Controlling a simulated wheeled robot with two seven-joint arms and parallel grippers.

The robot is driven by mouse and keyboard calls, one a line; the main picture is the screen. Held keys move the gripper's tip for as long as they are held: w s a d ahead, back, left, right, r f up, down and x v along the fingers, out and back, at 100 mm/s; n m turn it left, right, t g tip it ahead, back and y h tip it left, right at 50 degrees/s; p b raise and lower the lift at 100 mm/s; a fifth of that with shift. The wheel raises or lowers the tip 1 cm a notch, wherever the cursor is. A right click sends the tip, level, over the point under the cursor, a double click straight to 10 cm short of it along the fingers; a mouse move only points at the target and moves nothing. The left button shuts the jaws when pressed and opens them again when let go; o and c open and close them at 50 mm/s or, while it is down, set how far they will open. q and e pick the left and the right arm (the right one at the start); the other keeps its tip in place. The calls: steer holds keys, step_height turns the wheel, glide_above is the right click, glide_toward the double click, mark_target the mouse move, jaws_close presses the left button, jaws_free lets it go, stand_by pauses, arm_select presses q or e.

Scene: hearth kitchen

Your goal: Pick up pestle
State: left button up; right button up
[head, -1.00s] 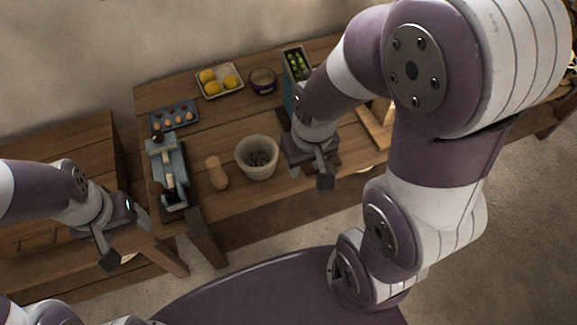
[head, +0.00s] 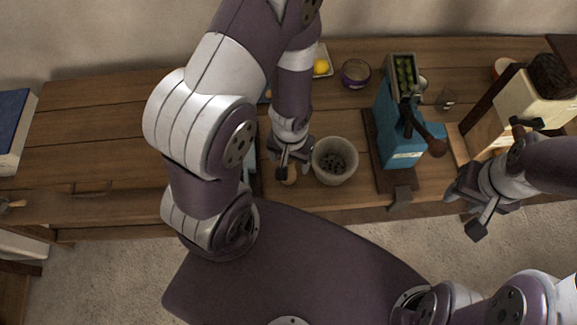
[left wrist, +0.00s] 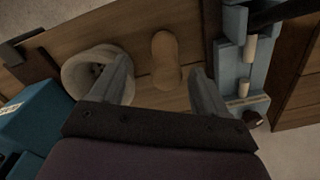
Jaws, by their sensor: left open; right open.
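The pestle (left wrist: 165,58) is a pale wooden piece, wider at both ends, lying on the wooden table in the left wrist view. In the head view only a bit of the pestle (head: 291,176) shows below my left gripper (head: 279,173). My left gripper is open, and in the left wrist view its fingers (left wrist: 162,88) lie to either side of the pestle's near end, with nothing held. I cannot tell its height above the pestle. My right gripper (head: 463,218) is open and empty, at the table's front edge on the right.
A stone mortar (head: 333,177) with dark bits inside stands right beside the pestle; it also shows in the left wrist view (left wrist: 76,76). A blue grinder-like device (head: 402,150) stands further right. A grey-blue device (left wrist: 238,70) stands on the pestle's other side.

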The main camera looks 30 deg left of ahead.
mark_target(292, 179)
arm_select(q)
steer(key=shift+s+d+f, duration=0.1)
steer(key=shift+s+f, duration=0.1)
steer(key=shift+f, duration=0.7)
steer(key=f+b, duration=0.1)
steer(key=w+a+f+b, duration=0.1)
steer(key=f, duration=0.3)
steer(key=shift+w+a+f+b, duration=0.25)
steer(key=shift+a+b, duration=0.1)
steer(key=shift+b, duration=0.05)
steer(key=shift+s+d+f, duration=0.1)
steer(key=shift+s+d, duration=0.15)
steer(key=c, duration=0.8)
jaws_close()
arm_select(e)
steer(key=f, duration=0.3)
steer(key=shift+w+a+f, duration=0.2)
steer(key=shift+w+f, duration=0.05)
steer(key=shift+f, duration=0.1)
